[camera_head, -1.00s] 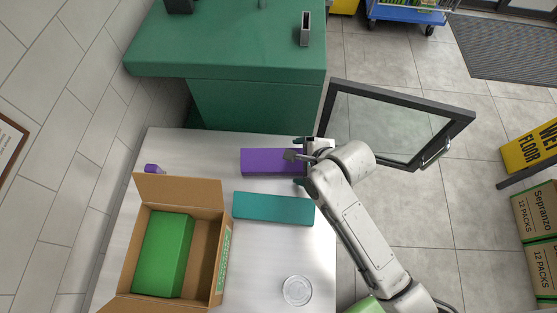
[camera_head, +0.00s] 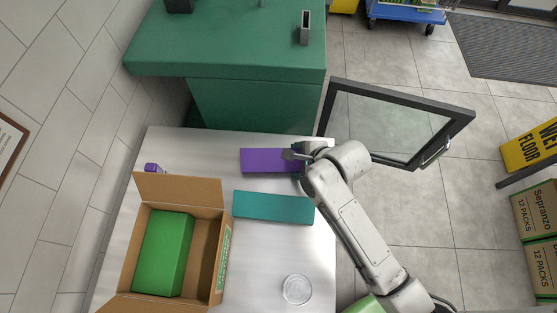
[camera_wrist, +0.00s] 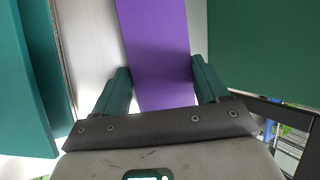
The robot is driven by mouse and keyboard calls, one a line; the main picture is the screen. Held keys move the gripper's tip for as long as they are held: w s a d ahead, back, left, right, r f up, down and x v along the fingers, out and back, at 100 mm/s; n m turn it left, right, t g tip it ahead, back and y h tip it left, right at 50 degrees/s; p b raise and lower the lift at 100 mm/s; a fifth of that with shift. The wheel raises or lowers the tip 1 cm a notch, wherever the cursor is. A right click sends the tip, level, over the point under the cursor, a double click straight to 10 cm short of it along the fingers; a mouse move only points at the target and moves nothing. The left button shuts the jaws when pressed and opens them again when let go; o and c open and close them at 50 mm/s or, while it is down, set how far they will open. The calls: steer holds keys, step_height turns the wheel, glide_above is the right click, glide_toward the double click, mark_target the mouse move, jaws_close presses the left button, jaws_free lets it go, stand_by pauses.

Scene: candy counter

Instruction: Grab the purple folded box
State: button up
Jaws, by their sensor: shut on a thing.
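The purple folded box (camera_head: 264,160) lies flat on the metal counter in the head view, with its right end under my gripper (camera_head: 299,160). In the wrist view the purple box (camera_wrist: 156,50) runs up from between the two teal fingers of my gripper (camera_wrist: 163,88). The fingers are shut on the near end of the box, one on each side. The box still appears to lie at counter level. In the head view my wrist hides the right end of the box and most of the fingers.
A teal flat box (camera_head: 273,207) lies just in front of the purple one. An open cardboard box (camera_head: 211,250) holding a green box (camera_head: 163,253) stands at left. A clear round lid (camera_head: 297,289) and a small purple-capped item (camera_head: 152,168) are on the counter (camera_head: 262,270).

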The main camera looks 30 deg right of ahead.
steer(key=shift+r, duration=0.1)
steer(key=shift+r, duration=0.4)
step_height(320, 180, up, 2)
steer(key=shift+r+b, duration=0.2)
steer(key=shift+b, duration=0.2)
steer(key=s+r+p, duration=0.3)
steer(key=s+r, duration=0.6)
steer(key=s, duration=0.5)
steer(key=shift+r+p, duration=0.3)
steer(key=shift+r, duration=0.05)
